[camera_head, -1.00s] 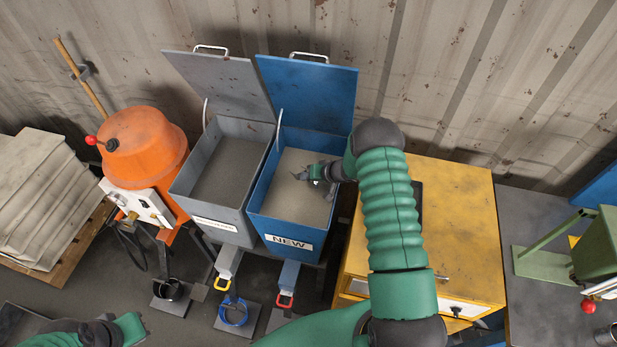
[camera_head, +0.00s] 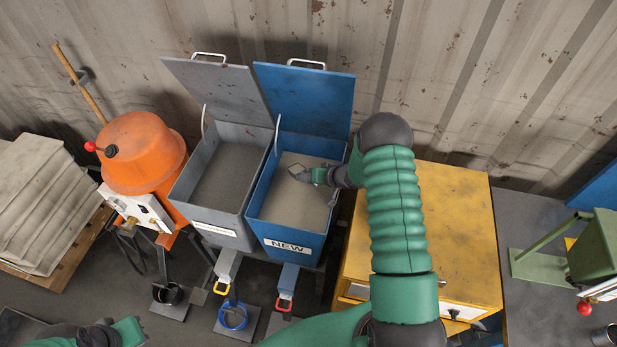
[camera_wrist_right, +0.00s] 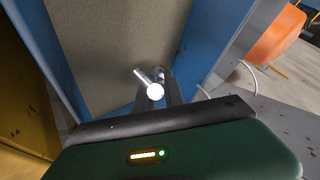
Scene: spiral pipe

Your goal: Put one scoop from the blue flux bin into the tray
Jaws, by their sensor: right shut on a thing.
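The blue bin (camera_head: 256,222) labelled NEW stands with its lid (camera_head: 305,95) raised and holds pale grey-beige flux (camera_head: 290,208). My right gripper (camera_head: 312,176) is inside the mouth of this bin, near its back right. It is shut on a small metal scoop (camera_head: 297,170), whose dark rim shows over the flux. I cannot tell whether the scoop is loaded or touches the flux. In the right wrist view the scoop's handle (camera_wrist_right: 151,83) shows with a bright end. My left gripper (camera_head: 98,335) is at the bottom left, its fingers unclear. A dark, tray-like thing (camera_head: 12,327) is cut off there.
A grey bin (camera_head: 187,200) with raised lid and darker fill adjoins the blue bin on the left. An orange mixer (camera_head: 145,150) stands further left. A yellow cabinet (camera_head: 460,210) is on the right, under my right arm. The corrugated wall (camera_head: 470,80) is behind.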

